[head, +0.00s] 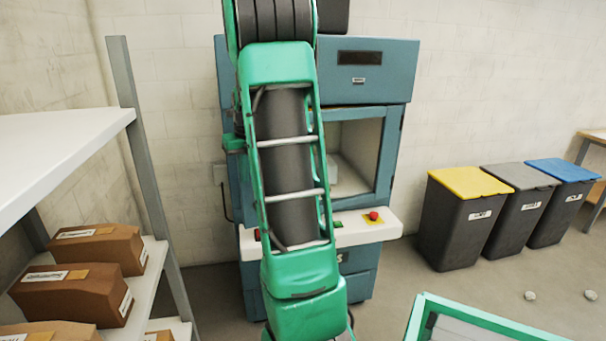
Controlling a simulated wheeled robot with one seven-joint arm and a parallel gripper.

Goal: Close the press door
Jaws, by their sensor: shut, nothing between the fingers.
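The press (368,70) is a teal cabinet against the back wall, with a framed chamber front (388,150) below its upper housing. Through the frame I see a pale interior. My green arm stands in front of the left and middle of the press and hides much of its front. I cannot tell whether a door panel stands open behind the arm or how far it is swung. A white ledge (345,236) with a red button (373,215) juts out below the chamber. My gripper is not in view.
Bins with yellow (468,182), grey (520,176) and blue (557,171) lids stand at right. A shelf rack (150,160) with brown boxes (98,247) stands at left. A green-framed object (421,312), cut off, is at bottom right. Floor between the press and bins is clear.

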